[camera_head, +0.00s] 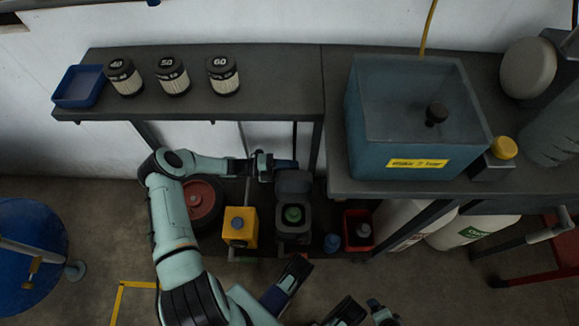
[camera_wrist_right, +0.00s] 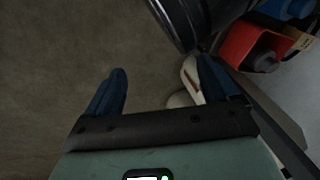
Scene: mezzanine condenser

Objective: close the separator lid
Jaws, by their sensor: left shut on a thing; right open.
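The separator (camera_head: 293,222) is a dark grey open box with a green round part inside, low beneath the left bench. Its grey lid (camera_head: 294,182) stands raised at the back of the box, so the separator is open. My left gripper (camera_head: 279,164) reaches in from the left and is shut on the lid near its upper edge. The fingertips partly hide the contact. My right gripper (camera_wrist_right: 160,82) shows in the right wrist view with blue fingers apart and nothing between them, above the floor.
A yellow box (camera_head: 240,228) stands left of the separator, and a red bin (camera_head: 358,230) stands to its right. The left bench (camera_head: 270,85) overhangs behind and carries several filters and a blue tray (camera_head: 79,86). A blue tank (camera_head: 415,115) sits on the right bench.

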